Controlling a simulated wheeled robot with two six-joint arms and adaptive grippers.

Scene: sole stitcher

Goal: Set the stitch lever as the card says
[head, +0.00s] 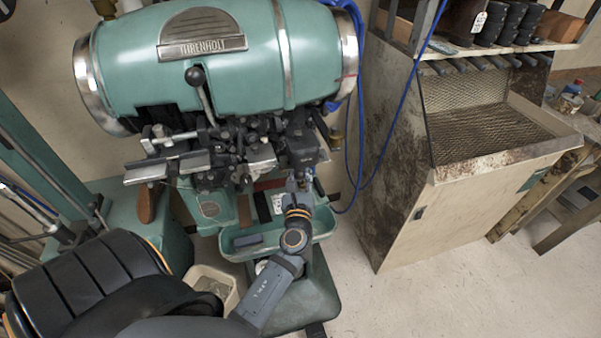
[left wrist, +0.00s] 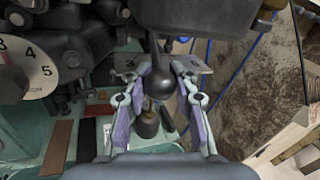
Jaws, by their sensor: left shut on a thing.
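The teal stitcher (head: 215,55) fills the upper left of the head view. In the left wrist view a lever with a black ball knob (left wrist: 158,85) stands between the purple-padded fingers of my left gripper (left wrist: 164,74), which is shut on it. In the head view this gripper (head: 299,176) is at the right end of the mechanism, and its grip is hidden there. A white dial (left wrist: 30,70) shows 3, 4 and 5. A small white card (head: 279,204) is behind my arm, too small to read. My right gripper is out of view.
Another black-knobbed lever (head: 195,76) rises at the machine's front. A teal tray (head: 240,252) lies below the mechanism. A blue cable (head: 392,140) hangs between the machine and a rusty cabinet (head: 395,200). A pale bin (head: 213,278) stands on the floor.

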